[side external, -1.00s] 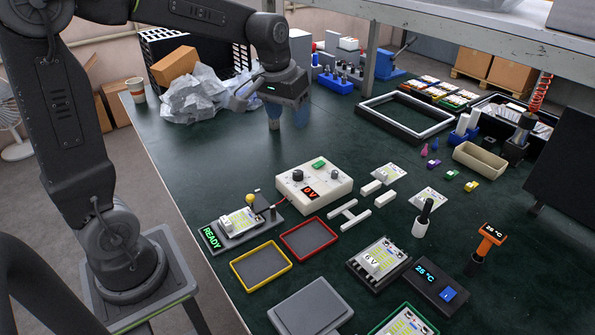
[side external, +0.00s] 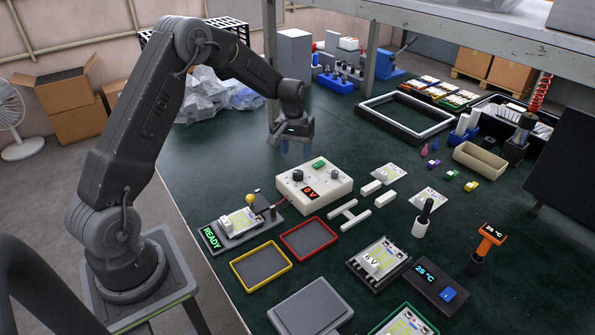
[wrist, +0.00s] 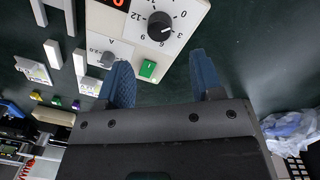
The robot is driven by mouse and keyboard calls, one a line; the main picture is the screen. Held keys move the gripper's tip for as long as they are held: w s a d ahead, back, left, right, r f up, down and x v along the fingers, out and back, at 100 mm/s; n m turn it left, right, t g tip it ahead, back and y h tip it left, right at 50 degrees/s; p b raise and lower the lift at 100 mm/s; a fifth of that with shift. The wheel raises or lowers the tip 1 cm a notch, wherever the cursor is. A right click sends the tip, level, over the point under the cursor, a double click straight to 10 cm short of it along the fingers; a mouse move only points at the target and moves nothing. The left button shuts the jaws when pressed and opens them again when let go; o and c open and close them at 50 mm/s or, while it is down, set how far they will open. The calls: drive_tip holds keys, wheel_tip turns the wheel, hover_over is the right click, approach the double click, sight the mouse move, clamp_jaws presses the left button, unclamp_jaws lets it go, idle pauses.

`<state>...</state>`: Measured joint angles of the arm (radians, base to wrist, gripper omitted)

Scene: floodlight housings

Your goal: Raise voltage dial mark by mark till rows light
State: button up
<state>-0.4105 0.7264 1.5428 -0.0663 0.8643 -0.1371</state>
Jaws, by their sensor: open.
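The white power supply box (side external: 322,197) stands mid-table with a red display (side external: 310,192) that appears to read 0 V. Its black voltage dial (side external: 297,175) also shows in the wrist view (wrist: 160,26), with numbers around it; its exact pointer setting is hard to read. A green switch (wrist: 147,70) and a smaller grey knob (wrist: 107,60) are on the same face. An LED board (side external: 238,221) sits in the fixture marked READY (side external: 212,238); I cannot tell any lit row. My gripper (side external: 295,150) is open and empty, just behind the box, its blue fingers apart from the dial.
Red (side external: 309,256) and yellow (side external: 236,267) empty trays lie in front of the box. A board marked 6 V (side external: 373,268) and a 25 °C unit (side external: 437,298) stand front right. White bars (side external: 349,211) lie right of the box. Plastic wrap (side external: 210,92) is behind.

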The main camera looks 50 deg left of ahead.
sight(298, 172)
wheel_tip(298, 172, down, 8)
drive_tip(key=shift+w+d+r, duration=0.1)
drive_tip(key=shift+d+r, duration=0.05)
idle(0.3)
drive_tip(key=c, duration=0.9)
